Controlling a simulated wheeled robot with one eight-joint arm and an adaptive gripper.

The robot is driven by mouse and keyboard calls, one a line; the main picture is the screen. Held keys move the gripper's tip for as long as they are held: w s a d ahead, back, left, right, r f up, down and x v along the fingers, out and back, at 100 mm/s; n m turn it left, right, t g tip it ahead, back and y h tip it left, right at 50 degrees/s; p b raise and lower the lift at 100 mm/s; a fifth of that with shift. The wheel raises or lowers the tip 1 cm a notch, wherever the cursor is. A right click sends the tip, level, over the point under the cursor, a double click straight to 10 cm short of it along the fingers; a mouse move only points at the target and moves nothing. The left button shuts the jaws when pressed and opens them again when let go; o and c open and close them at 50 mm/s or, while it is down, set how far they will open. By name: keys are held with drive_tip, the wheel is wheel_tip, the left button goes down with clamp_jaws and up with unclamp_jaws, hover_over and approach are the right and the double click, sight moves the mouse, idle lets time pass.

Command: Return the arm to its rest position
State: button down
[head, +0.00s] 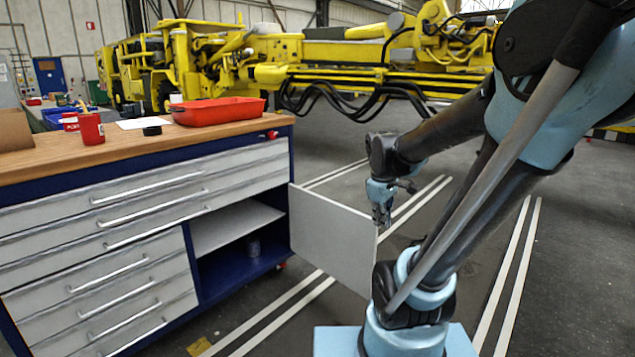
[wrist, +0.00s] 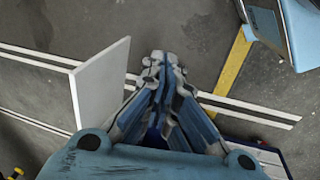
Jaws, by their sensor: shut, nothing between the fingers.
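My gripper (head: 382,218) hangs at the end of my arm, pointing down, beside the free edge of an open cabinet door. In the wrist view my gripper (wrist: 158,62) has its fingers together with nothing between them. The floor with white lines lies below it. The grey door panel (head: 330,235) stands open from the workbench; in the wrist view the door (wrist: 103,85) is just left of the fingers. I cannot tell whether they touch.
The workbench (head: 100,210) with drawers and an open compartment stands at left. On its top are a red tray (head: 218,110), a red can (head: 91,129) and a black round item (head: 152,131). A yellow machine (head: 320,50) stands behind.

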drive_tip(key=s+f+m+y, duration=0.1)
drive_tip(key=s+f+m, duration=0.4)
drive_tip(key=s+m, duration=0.3)
drive_tip(key=s, duration=0.4)
drive_tip(key=shift+s+f+m, duration=0.2)
drive_tip(key=shift+s+m, duration=0.1)
drive_tip(key=shift+m, duration=0.1)
